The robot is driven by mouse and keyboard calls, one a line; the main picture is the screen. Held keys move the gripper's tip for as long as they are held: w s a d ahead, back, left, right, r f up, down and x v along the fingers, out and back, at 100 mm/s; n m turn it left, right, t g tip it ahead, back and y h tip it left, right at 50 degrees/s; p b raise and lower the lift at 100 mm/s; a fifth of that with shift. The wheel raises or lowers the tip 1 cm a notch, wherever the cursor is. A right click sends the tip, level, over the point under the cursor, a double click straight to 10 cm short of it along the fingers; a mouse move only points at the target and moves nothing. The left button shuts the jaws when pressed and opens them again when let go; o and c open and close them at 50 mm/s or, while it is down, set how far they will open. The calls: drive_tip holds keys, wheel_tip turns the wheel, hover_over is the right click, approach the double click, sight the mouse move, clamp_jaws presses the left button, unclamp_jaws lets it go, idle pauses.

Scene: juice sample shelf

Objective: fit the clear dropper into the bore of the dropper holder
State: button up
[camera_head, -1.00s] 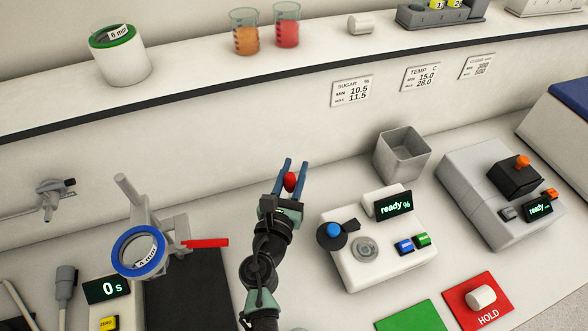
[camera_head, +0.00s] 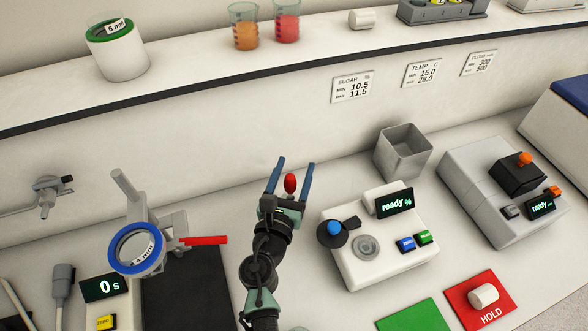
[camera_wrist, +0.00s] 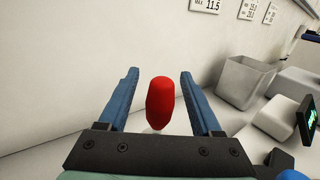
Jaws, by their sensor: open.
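The dropper shows as a red bulb (camera_head: 290,183) standing upright between my fingers in the head view. In the wrist view the red bulb (camera_wrist: 160,98) stands in the gap, with a small pale bit just below it. The rest of the dropper is hidden by my gripper. My gripper (camera_head: 296,164) is open, with a blue finger on each side of the bulb. In the wrist view clear gaps show between the bulb and both fingers of my gripper (camera_wrist: 158,73). I cannot make out the dropper holder or its bore; my gripper and arm cover the bench there.
A white meter (camera_head: 365,272) reading "ready %" stands just right of my gripper. A grey open bin (camera_head: 405,160) is behind it. A stand with a blue ring (camera_head: 117,257) and a red handle (camera_head: 205,241) is on the left. The wall (camera_head: 230,150) rises behind my fingers.

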drive_tip(key=shift+s, duration=0.1)
drive_tip(key=v, duration=1.1)
drive_tip(key=w+d+r+m+t+h, duration=0.1)
drive_tip(key=w+d+r+m, duration=0.15)
drive_tip(key=r+m, duration=0.95)
drive_tip(key=w+d+r+m+t, duration=0.1)
drive_tip(key=w+r+m+t, duration=0.15)
drive_tip(key=r+m, duration=1)
drive_tip(key=s+r+m+t+y, duration=0.2)
drive_tip(key=s+r, duration=0.2)
drive_tip(key=r, duration=0.6)
drive_tip(key=s+r+m+t+y, duration=0.2)
drive_tip(key=s+r+m, duration=0.1)
drive_tip(key=r, duration=0.7)
drive_tip(key=s+a+r+m+t+y, duration=0.1)
drive_tip(key=s+r, duration=0.4)
drive_tip(key=r, duration=0.5)
drive_tip(key=shift+m+t+y+b, duration=0.5)
drive_tip(key=shift+m+t, duration=0.25)
drive_tip(key=shift+m, duration=0.4)
drive_tip(key=shift+a+f, duration=0.15)
drive_tip(key=shift+a, duration=0.05)
